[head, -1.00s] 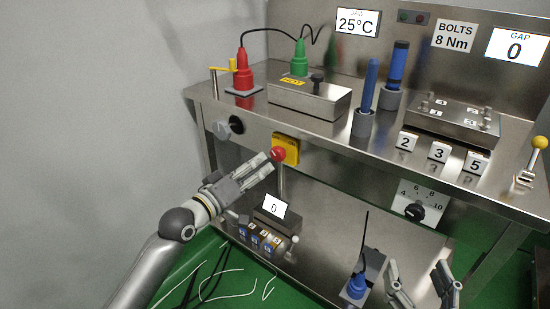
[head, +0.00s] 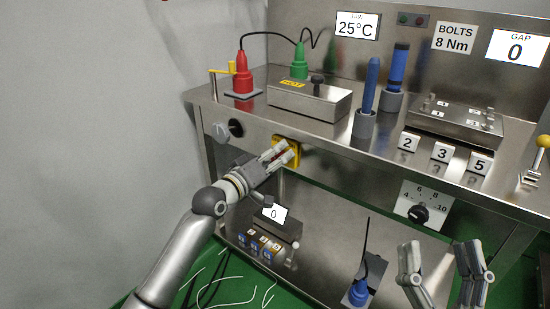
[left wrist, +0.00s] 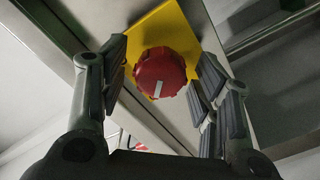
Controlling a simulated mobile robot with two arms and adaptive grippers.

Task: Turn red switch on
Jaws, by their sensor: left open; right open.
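The red switch (head: 287,158) is a round ribbed knob on a yellow plate (head: 293,146), on the front face of the bench. My left gripper (head: 281,152) is open at the switch and partly covers it in the head view. In the left wrist view, the red knob (left wrist: 160,74) lies between the two spread fingers, with a gap on either side. A white line on the knob runs nearly upright in that picture. My right gripper (head: 438,247) is open and empty at the lower right of the head view.
A grey knob (head: 219,131) sits left of the switch on the bench front. A box with a display reading 0 (head: 274,212) stands below, on the lower shelf. A blue plug (head: 358,292) stands left of my right gripper. A dial (head: 419,213) is at the right.

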